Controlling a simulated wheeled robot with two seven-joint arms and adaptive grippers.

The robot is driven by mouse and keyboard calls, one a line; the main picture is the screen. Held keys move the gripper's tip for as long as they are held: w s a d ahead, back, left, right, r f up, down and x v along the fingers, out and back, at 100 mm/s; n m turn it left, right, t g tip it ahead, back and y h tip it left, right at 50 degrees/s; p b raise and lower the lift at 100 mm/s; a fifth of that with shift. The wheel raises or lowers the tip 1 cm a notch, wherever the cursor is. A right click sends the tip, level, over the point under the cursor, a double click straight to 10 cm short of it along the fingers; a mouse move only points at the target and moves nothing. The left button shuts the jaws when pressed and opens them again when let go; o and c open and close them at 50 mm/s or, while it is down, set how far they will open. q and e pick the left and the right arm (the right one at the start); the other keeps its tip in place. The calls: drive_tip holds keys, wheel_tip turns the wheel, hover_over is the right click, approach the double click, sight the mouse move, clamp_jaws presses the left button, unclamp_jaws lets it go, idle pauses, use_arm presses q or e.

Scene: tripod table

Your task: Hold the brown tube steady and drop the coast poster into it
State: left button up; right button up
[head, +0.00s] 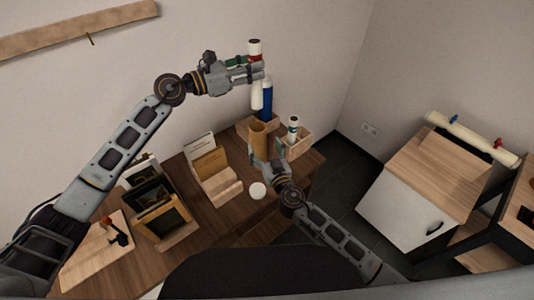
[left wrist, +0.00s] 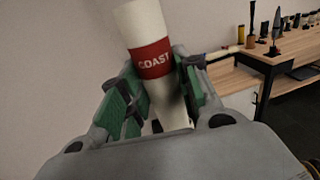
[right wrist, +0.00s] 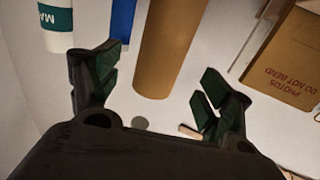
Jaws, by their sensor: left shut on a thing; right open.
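The coast poster is a white roll with a red band reading COAST (left wrist: 150,60). My left gripper (head: 250,72) is shut on it and holds it upright in the air, high above the table; its upper end shows in the head view (head: 254,48). The brown tube (head: 258,142) stands upright below, near the far end of the table, and also shows in the right wrist view (right wrist: 170,45). My right gripper (right wrist: 158,88) is open, with a finger on either side of the tube and gaps between. In the head view it is low beside the tube (head: 268,166).
A blue roll (head: 267,102) and a white roll with a green band (head: 293,130) stand in wooden holders beside the tube.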

sight(254, 108)
drive_tip(key=shift+x, duration=3.35)
drive_tip(key=c, duration=1.1)
drive_tip(key=shift+c, duration=0.2)
use_arm(q)
drive_tip(key=shift+f, duration=0.15)
drive_tip(key=shift+f, duration=6.35)
